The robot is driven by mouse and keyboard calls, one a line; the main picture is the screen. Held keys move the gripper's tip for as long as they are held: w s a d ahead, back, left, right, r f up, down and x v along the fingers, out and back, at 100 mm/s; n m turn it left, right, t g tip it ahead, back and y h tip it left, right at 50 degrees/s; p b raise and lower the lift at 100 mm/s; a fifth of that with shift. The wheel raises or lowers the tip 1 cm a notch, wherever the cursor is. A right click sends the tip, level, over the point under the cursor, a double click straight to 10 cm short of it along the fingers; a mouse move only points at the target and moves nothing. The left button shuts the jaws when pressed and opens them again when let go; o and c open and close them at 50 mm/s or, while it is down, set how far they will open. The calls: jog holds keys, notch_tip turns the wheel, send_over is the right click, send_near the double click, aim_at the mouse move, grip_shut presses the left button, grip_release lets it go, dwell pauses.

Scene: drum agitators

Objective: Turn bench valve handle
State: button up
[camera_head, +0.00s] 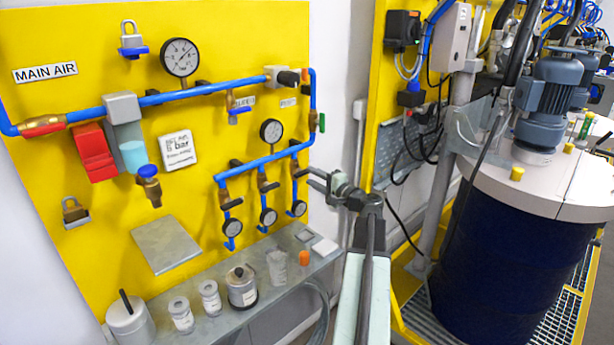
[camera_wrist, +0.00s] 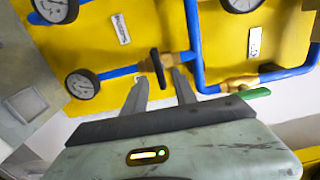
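A small black valve handle (camera_wrist: 157,68) sits on a brass fitting (camera_wrist: 166,61) on a blue pipe in the wrist view. In the head view this appears to be the rightmost drop-line valve (camera_head: 300,173) on the yellow panel. My gripper (camera_head: 317,179) reaches it from the right. In the wrist view my gripper (camera_wrist: 160,80) has its two fingers apart, with the black handle at or just beyond the gap between the tips. Contact cannot be told. A green lever (camera_head: 321,122) is on the pipe higher up; it also shows in the wrist view (camera_wrist: 255,93). No label names the bench valve.
Gauges (camera_head: 268,217) hang below the drop lines. A grey shelf (camera_head: 250,312) with jars and a canister (camera_head: 241,287) runs under the panel. A dark blue drum (camera_head: 500,250) with motors stands right of my arm. A yellow post (camera_head: 376,90) rises behind.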

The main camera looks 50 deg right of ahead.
jog(key=shift+s+a, duration=0.2)
jog(key=shift+s, duration=2.1)
